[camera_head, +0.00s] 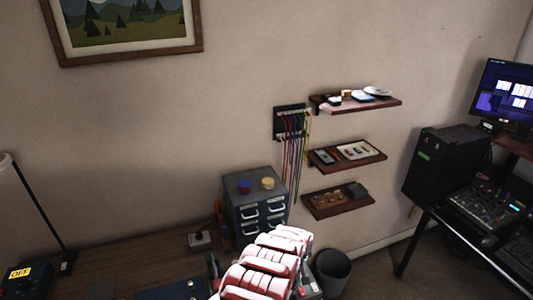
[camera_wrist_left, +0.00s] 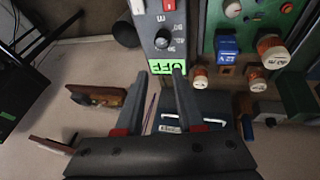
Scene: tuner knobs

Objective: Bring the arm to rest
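My left gripper (camera_wrist_left: 158,76) shows in the left wrist view with its two dark fingers apart and nothing between them. Beyond the fingertips is a grey panel (camera_wrist_left: 165,18) with a dark knob (camera_wrist_left: 162,40), a red switch and a green OFF label (camera_wrist_left: 168,67). I cannot tell whether a fingertip touches it. A green board (camera_wrist_left: 255,45) with several knobs lies to its right. In the head view one of my white and red arms (camera_head: 265,268) rises from the bottom middle; its gripper cannot be made out. My right gripper is not seen.
In the head view a grey drawer cabinet (camera_head: 256,206) stands behind the arm, with a dark bin (camera_head: 332,268) to the right. Wooden shelves (camera_head: 357,104) hang on the wall. A black box with a yellow OFF label (camera_head: 19,272) sits at the left. The desk's back left (camera_head: 115,255) looks clear.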

